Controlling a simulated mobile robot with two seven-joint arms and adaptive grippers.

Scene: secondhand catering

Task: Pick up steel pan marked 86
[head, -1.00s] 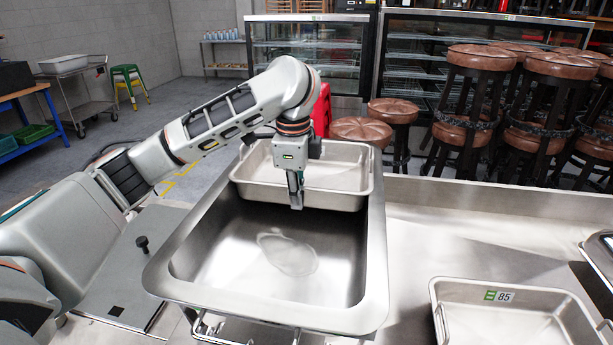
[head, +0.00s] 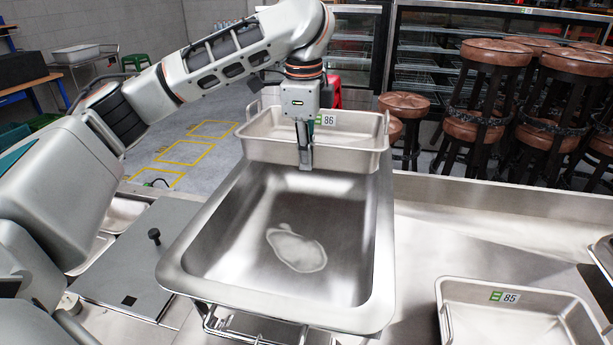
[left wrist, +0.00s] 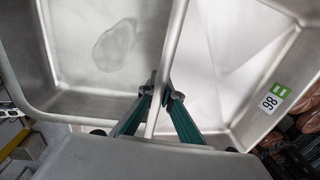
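The steel pan marked 86 (head: 350,146) is at the far end of a deep steel basin (head: 382,270), in front of its back rim. Its 86 label (head: 325,119) shows on the inner far wall. My left gripper (head: 305,160) points down at the pan's near wall. In the left wrist view, the fingers (left wrist: 161,90) are closed on the pan's rim, one on each side; the label (left wrist: 270,103) shows to the right. The pan looks level; its underside is hidden. My right gripper is not in view.
A second steel pan, marked 85 (head: 510,320), stands on the steel counter (head: 440,235) at the right. The counter between it and the basin is clear. Brown stools (head: 490,90) stand behind the counter.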

